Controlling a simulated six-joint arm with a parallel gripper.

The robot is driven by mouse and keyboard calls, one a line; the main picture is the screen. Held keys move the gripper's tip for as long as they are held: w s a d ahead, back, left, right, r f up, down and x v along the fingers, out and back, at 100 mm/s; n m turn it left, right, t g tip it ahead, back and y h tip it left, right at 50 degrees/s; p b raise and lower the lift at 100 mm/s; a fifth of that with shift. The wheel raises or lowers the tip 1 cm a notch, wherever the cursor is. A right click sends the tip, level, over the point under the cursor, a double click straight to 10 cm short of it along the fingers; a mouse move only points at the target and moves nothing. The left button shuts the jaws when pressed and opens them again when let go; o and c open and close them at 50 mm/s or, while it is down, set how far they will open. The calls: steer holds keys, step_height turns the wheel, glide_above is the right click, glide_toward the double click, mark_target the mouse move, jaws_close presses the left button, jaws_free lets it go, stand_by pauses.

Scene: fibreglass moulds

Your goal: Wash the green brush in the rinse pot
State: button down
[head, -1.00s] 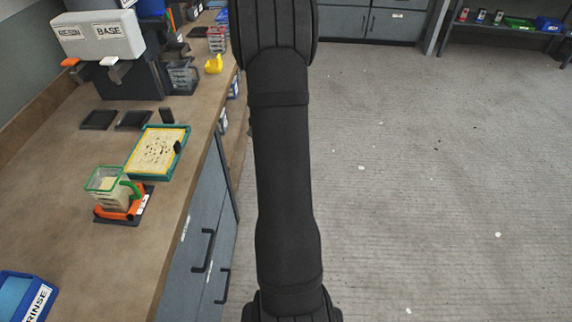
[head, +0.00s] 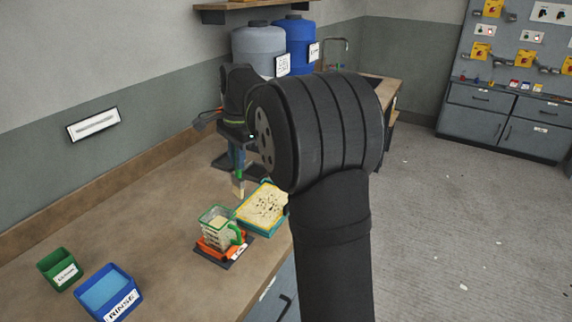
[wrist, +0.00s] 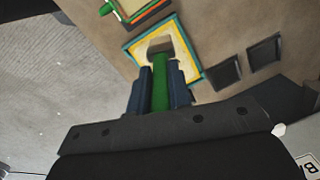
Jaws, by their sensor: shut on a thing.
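The green brush (wrist: 160,84) is upright in my gripper (wrist: 160,74), its green handle between the two dark blue fingers in the wrist view. Its pale bristle end (head: 238,190) points down in the head view, above the bench and close to the yellow-framed panel. My gripper also shows in the head view (head: 237,155), partly hidden by my arm. The rinse pot (head: 121,304) is a blue open box marked RINSE with light blue liquid inside, at the lower left of the head view. The brush is well apart from it, farther back and to the right.
A clear green-rimmed jug (head: 216,221) stands on an orange scale (head: 223,247), between the brush and the rinse pot. A speckled panel in a yellow and teal frame (head: 263,206) lies behind it. A green box (head: 57,270) stands left of the pot.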

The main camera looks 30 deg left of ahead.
steer(key=s+a+r+n, duration=0.1)
steer(key=s+a, duration=0.2)
steer(key=s, duration=0.9)
steer(key=s+a+r+n, duration=0.1)
steer(key=s+a, duration=0.2)
steer(key=s, duration=1)
steer(key=s+a+r+n, duration=0.1)
steer(key=s+a, duration=0.2)
steer(key=s, duration=0.9)
step_height(320, 180, down, 11)
steer(key=shift+g+y, duration=0.4)
steer(key=shift+s+f, duration=0.1)
steer(key=shift+s, duration=0.2)
